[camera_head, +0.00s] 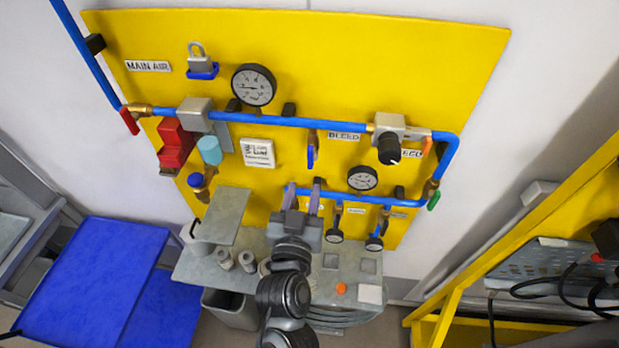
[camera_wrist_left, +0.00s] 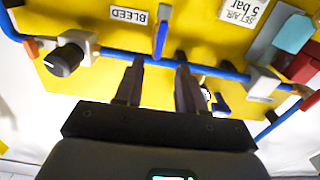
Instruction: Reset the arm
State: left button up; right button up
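My left gripper (camera_head: 302,190) is in front of the lower middle of the yellow panel (camera_head: 400,60), its arm rising from the bottom of the head view. In the left wrist view its two dark fingers (camera_wrist_left: 160,62) stand apart with nothing held between them. A blue-handled valve lever (camera_head: 311,155) under the upper blue pipe lies just above the fingertips, and it also shows between the tips in the left wrist view (camera_wrist_left: 160,40). I cannot tell whether the fingers touch a pipe. My right gripper is not in view.
A grey bench (camera_head: 325,287) with small parts, an orange button (camera_head: 341,288) and a white cup (camera_head: 196,240) sits below the panel. Gauges, including a large one (camera_head: 254,84), and a black knob (camera_head: 389,150) stick out. A blue table (camera_head: 95,280) stands left, a yellow frame (camera_head: 445,318) right.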

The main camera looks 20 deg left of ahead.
pick_arm(q)
jog(key=s+a+f+m+g+h+p, duration=0.1)
jog(key=s+a+f+g, duration=0.1)
jog(key=s+a+f, duration=0.3)
jog(key=s+a+f+m+g+p, duration=0.1)
jog(key=s+f+m+g, duration=0.1)
jog(key=f, duration=0.6)
jog(key=s+f+m+g+h, duration=0.1)
jog(key=s+f+g, duration=0.3)
jog(key=s, duration=0.4)
jog(key=s+f+g+h, duration=0.2)
jog(key=s+f+g, duration=0.2)
jog(key=s+g, duration=0.2)
jog(key=shift+s+a+f+m+p, duration=0.3)
jog(key=shift+s+f+m, duration=0.1)
jog(key=shift+s, duration=0.6)
dwell(0.9)
dwell(1.0)
dwell(0.7)
